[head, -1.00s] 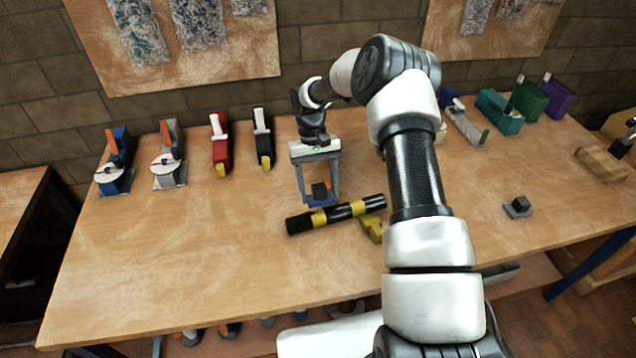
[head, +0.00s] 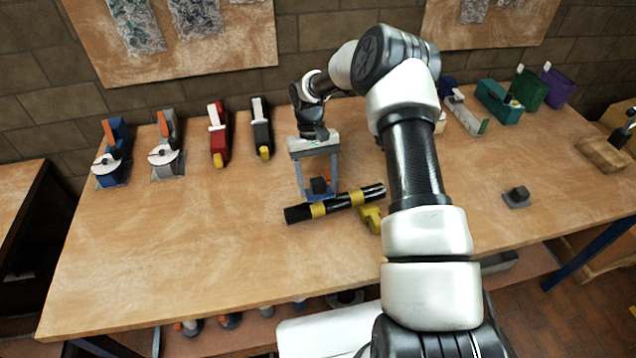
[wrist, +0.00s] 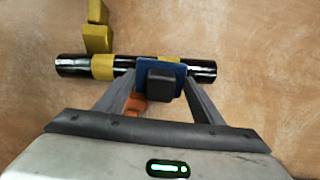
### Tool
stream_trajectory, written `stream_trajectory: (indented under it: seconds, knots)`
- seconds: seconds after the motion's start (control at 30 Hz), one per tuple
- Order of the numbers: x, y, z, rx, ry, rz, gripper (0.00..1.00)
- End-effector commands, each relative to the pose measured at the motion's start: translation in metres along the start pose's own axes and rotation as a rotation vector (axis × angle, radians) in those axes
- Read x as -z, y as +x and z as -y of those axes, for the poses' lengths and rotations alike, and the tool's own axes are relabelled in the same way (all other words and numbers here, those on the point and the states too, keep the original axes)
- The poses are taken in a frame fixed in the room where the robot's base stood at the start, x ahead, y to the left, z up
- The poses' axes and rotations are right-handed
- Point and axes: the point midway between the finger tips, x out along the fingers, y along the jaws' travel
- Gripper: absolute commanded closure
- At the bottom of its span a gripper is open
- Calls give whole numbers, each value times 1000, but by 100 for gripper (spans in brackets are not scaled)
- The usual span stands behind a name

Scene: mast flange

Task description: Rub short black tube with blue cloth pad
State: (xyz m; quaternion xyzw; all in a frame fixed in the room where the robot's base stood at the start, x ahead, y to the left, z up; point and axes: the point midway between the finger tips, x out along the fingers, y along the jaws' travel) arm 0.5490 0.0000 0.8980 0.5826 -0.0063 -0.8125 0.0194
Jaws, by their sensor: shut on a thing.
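The short black tube (head: 340,203) with yellow bands lies across the middle of the bench. In the wrist view the tube (wrist: 75,66) runs left to right. My gripper (head: 321,188) points down at the tube's far side, its fingers shut on the dark grip block of the blue cloth pad (head: 325,198). In the wrist view the pad (wrist: 146,77) overlaps the tube's right half, between the fingertips (wrist: 161,85). The pad is at or against the tube; I cannot tell whether it touches. Part of the tube is hidden behind the pad.
A yellow support (head: 371,218) sits by the tube's right part. A grey pad with a dark block (head: 517,195) lies to the right. Tape dispensers (head: 113,160) and red (head: 218,135) and black (head: 262,130) tools stand at the back left. The bench's front left is clear.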

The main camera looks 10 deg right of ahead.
Motion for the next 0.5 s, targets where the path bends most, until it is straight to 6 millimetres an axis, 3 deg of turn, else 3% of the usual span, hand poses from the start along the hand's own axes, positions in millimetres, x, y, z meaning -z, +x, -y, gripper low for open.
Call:
stream_trajectory:
  seconds: [0.5]
  knots:
    - [0,11,0,0,-1,0,56]
